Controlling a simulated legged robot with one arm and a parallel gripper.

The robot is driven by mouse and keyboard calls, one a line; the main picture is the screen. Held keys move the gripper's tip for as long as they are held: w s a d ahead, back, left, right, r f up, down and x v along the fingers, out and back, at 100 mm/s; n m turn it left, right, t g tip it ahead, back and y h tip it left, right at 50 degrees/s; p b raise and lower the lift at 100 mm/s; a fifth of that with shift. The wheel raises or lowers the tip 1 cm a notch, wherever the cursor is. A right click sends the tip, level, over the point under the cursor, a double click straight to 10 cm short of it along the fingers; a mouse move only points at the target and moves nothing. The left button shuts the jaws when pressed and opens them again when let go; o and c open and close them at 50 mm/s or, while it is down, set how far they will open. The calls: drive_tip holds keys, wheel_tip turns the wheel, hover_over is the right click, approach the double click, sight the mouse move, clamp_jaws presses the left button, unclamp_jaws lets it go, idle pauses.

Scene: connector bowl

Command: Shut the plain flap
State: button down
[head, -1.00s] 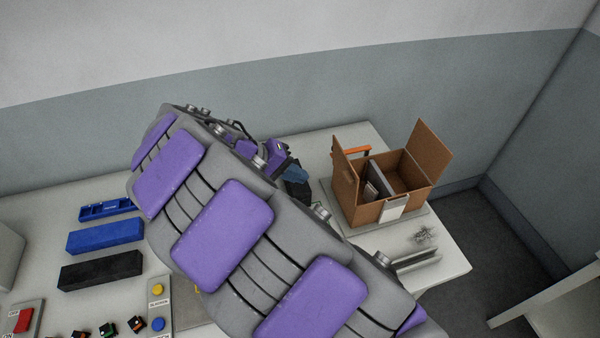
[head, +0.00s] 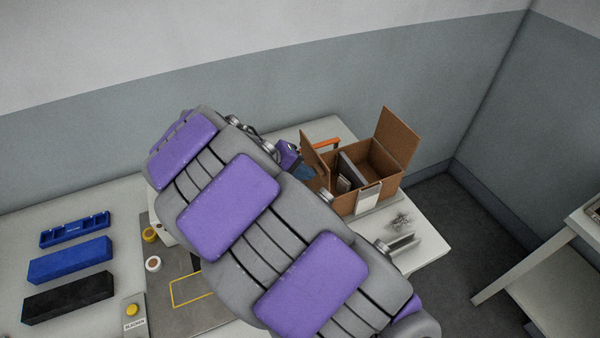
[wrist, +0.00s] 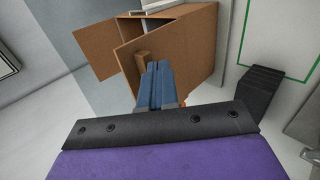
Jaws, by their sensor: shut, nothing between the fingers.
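The open cardboard box (head: 343,204) stands at the table's far right end. Its right flap (head: 398,138) stands up and leans outward; its left flap (head: 315,157) stands up on the side nearest my gripper. Both flaps look brown, and I cannot tell which is the plain one. My gripper (wrist: 157,66) is shut and empty, its blue fingers in front of the near flap (wrist: 165,36) in the wrist view. A small brown block (wrist: 142,57) shows by the fingertips; contact is unclear. The other flap (wrist: 94,50) is at left there. My arm hides much of the table in the head view.
Metal parts (head: 400,243) lie in front. Blue (head: 68,260) and black (head: 68,297) blocks lie far left. A wall runs behind the table.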

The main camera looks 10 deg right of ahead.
drive_tip(key=shift+d, duration=0.1)
drive_tip(key=p, duration=0.1)
drive_tip(key=d+r+y+p, duration=0.1)
drive_tip(key=shift+w+d+r+y+p, duration=0.1)
drive_tip(key=shift+w+d+y+p, duration=0.1)
drive_tip(key=shift+y+p, duration=0.15)
drive_tip(key=w+d+f+g+y+p, duration=0.2)
drive_tip(key=d+f+y+p, duration=0.1)
drive_tip(key=d+y, duration=0.4)
drive_tip(key=w+d+f+g+y+p, duration=0.2)
drive_tip(key=d+f+y+p, duration=0.1)
drive_tip(key=d+y, duration=0.4)
drive_tip(key=shift+d+f, duration=0.6)
drive_tip(key=shift+d, duration=0.3)
drive_tip(key=shift+s+f, duration=0.1)
idle(0.4)
